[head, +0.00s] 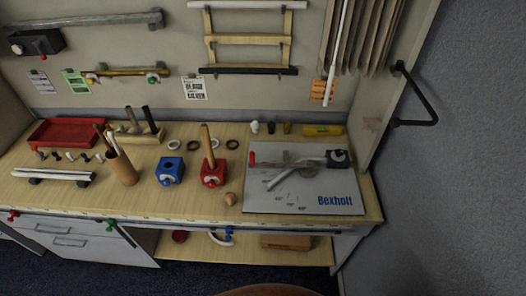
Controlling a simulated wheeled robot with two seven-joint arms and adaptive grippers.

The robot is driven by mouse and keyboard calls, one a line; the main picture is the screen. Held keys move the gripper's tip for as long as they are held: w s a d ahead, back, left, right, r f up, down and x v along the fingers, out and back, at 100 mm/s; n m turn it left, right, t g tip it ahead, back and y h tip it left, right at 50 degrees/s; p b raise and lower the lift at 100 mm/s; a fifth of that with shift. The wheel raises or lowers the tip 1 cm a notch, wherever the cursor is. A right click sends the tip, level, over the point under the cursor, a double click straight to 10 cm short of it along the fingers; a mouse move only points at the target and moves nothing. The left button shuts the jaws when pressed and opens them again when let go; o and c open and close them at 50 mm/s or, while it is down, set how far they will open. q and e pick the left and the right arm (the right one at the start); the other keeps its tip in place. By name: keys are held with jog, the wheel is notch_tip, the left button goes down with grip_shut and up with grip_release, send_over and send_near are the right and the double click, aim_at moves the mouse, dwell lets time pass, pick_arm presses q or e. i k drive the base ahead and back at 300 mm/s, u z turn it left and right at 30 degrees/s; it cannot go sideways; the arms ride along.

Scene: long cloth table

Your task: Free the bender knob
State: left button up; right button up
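The bender is a flat grey plate (305,202) marked "Bexholt", lying on the right end of the wooden bench. A long grey lever (295,162) lies across it, with a red knob (251,158) at its left end. A black block (338,158) sits at the right end of the lever. A light rod-like piece (278,181) slants below the lever. A small round wooden piece (230,199) stands just left of the plate. I cannot tell what holds the red knob. Neither of my grippers is in view.
A red block (212,179) with an upright wooden handle and a blue block (170,172) stand left of the plate. Further left are a tool cup (122,168) and a red tray (65,132). A black handle (420,95) juts from the panel at right.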

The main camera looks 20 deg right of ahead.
aim_at(339, 152)
jog(key=z, duration=1.35)
